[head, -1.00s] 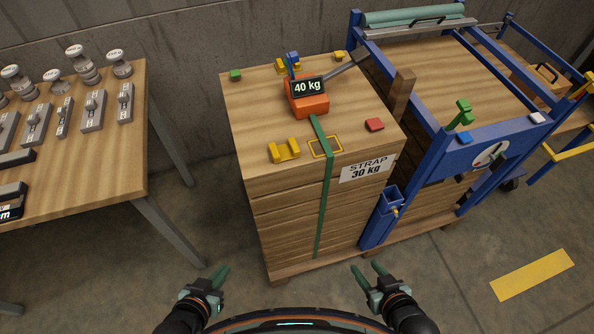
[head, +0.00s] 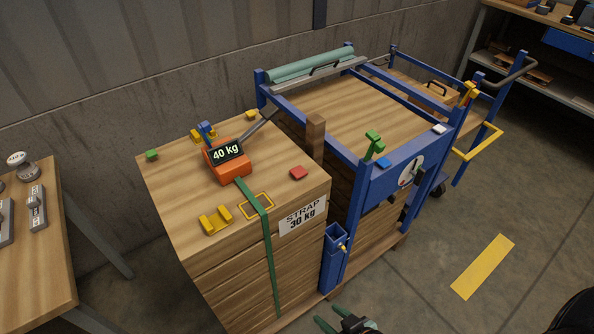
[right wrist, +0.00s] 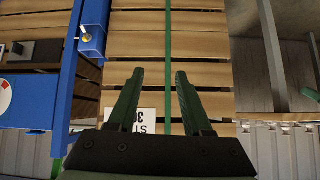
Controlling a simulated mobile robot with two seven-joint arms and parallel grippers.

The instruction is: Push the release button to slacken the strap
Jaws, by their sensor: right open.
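An orange tensioner (head: 233,172) with a display reading 40 kg sits on the wooden stack (head: 180,185). A grey handle rises from it to the right. The green strap (head: 268,255) runs from it over the front edge and down; the strap also shows in the right wrist view (right wrist: 168,45). A flat red piece (head: 299,172) lies right of the strap; I cannot tell whether it is the release button. A label (head: 302,214) reads STRAP 30 kg. My right gripper (head: 330,316) is open and empty, low before the stack; its green fingers show in the right wrist view (right wrist: 160,75).
A blue frame (head: 345,225) stands close at the stack's right, with a green lever (head: 374,145) on it. A yellow cradle (head: 215,220) sits on the stack's front left. A table (head: 35,270) stands at left.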

